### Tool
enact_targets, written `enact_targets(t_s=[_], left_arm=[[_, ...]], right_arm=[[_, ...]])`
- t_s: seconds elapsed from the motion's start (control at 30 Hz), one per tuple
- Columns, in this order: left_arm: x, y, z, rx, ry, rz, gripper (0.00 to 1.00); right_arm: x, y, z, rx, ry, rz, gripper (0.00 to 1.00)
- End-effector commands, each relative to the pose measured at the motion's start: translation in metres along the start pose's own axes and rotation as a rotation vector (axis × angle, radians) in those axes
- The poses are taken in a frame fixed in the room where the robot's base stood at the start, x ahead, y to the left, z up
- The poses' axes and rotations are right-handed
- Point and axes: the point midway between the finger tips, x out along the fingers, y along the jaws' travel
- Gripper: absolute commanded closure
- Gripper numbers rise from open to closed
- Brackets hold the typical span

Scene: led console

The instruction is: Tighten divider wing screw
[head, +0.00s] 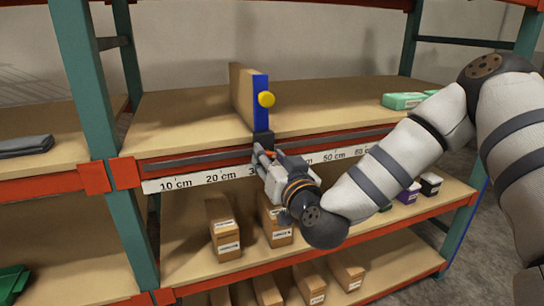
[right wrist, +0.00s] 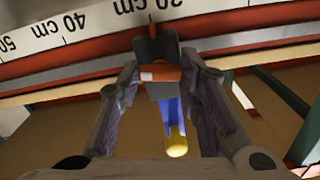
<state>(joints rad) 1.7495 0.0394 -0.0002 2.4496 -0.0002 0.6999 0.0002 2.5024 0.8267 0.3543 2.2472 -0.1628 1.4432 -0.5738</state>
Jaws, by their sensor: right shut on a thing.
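The divider (head: 243,92) is an upright wooden panel on the upper shelf, with a blue front edge (head: 261,110) and a yellow knob (head: 266,99). A dark clamp block (head: 263,138) sits at its foot on the shelf's front rail. My right gripper (head: 263,156) is at this block, just above the scale. In the head view the gripper hides the screw. My left gripper is not in view.
A centimetre scale (head: 219,176) runs along the shelf front; the clamp is near the 30 mark. Cartons (head: 223,228) stand on the shelf below. A green package (head: 403,101) lies at the upper shelf's right. A teal post (head: 93,100) stands left.

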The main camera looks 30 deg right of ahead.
Motion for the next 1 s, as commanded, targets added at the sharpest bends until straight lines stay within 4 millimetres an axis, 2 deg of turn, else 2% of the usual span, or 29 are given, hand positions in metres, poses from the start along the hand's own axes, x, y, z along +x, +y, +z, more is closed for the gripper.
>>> enact_targets(t_s=[0.4,1.0], left_arm=[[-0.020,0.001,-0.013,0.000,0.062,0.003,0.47],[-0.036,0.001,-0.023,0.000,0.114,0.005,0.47]], right_arm=[[-0.001,0.000,-0.002,0.392,0.001,-0.001,0.95],[0.000,0.000,0.000,0.963,-0.001,0.001,0.95]])
